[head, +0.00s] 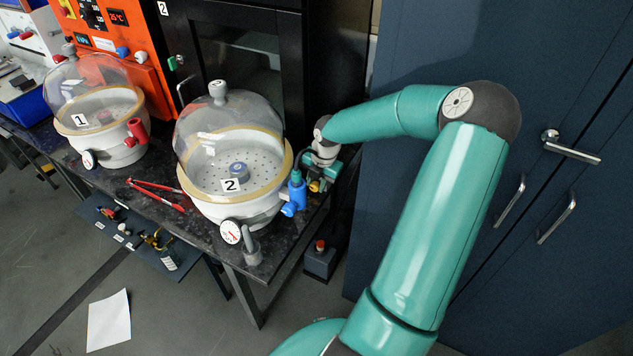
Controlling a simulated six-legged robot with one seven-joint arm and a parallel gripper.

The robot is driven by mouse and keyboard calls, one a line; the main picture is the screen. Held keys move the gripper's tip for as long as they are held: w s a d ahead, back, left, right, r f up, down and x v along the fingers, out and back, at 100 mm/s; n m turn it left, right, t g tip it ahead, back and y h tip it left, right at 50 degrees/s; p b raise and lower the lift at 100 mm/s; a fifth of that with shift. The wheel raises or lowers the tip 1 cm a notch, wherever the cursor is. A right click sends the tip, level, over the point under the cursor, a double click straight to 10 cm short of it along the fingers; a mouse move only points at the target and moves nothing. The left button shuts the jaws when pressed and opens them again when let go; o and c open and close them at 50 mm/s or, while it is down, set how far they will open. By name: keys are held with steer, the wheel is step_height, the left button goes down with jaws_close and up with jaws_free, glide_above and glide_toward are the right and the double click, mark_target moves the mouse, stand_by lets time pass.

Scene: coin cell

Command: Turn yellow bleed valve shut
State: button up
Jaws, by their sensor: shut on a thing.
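Glass desiccator 2 (272,198) stands close left of my gripper, with a blue valve (296,190) on its side. Desiccator 1 (75,127) and red-handled tongs (158,195) are farther left. A blue cabinet (590,60) stands right, behind my arm.

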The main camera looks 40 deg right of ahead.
steer(key=shift+w+a+g+h, duration=0.15)
steer(key=shift+g+h, duration=0.1)
steer(key=shift+g, duration=0.45)
steer(key=shift+w+g+h, duration=0.15)
steer(key=shift+g+h, duration=0.1)
steer(key=shift+g, duration=0.45)
steer(key=shift+f+g+h, duration=0.1)
steer(key=shift+g+h, duration=0.2)
steer(key=shift+g, duration=0.4)
steer(key=o, duration=1)
steer(key=shift+c, duration=0.2)
